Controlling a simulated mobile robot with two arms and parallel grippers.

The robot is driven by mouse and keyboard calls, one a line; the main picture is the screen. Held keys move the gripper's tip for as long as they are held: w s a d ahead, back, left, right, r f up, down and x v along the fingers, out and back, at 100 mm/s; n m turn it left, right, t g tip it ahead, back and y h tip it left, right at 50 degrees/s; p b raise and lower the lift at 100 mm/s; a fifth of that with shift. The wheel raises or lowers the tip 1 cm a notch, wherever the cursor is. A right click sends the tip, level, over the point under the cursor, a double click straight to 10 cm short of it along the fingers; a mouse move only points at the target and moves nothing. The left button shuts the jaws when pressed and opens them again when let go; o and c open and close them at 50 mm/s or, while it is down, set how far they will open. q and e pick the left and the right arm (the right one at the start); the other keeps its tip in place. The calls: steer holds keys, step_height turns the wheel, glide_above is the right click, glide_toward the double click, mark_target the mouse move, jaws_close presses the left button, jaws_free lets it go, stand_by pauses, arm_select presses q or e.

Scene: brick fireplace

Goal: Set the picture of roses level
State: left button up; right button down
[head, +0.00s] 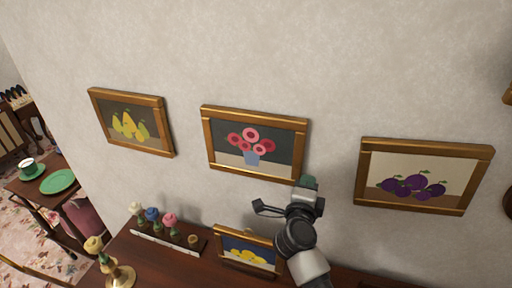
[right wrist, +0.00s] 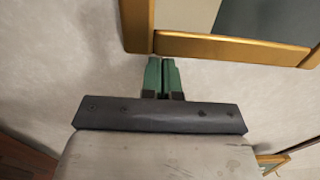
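The picture of roses (head: 255,112) hangs in the middle of the wall row, in a gold frame with pink and red flowers in a blue vase. Its top edge runs down to the right, slightly steeper than its neighbours' edges; the view is slanted, so the tilt is hard to judge. My right gripper (head: 308,182) is by its lower right corner. In the right wrist view its green fingertips (right wrist: 162,62) are together, with nothing between them, close beside the gold frame (right wrist: 230,48). I cannot tell whether they touch it. My left gripper is out of view.
A pears picture (head: 132,98) hangs to the left and a plums picture (head: 425,143) to the right. Below stands a dark wooden surface (head: 150,262) with a small lemon-coloured fruit picture (head: 248,236), a rack of flowers (head: 165,243) and a brass candlestick (head: 120,275).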

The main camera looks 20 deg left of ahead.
steer(key=shift+r, duration=0.1)
stand_by(0.3)
steer(key=shift+d+p, duration=0.25)
steer(key=shift+p, duration=0.15)
steer(key=shift+s+d+p, duration=0.1)
steer(key=shift+d+p, duration=0.4)
steer(key=shift+d, duration=0.15)
steer(key=shift+s+p, duration=0.45)
steer(key=shift+s, duration=0.2)
steer(key=s+p, duration=0.2)
steer(key=s, duration=0.4)
steer(key=shift+s, duration=0.3)
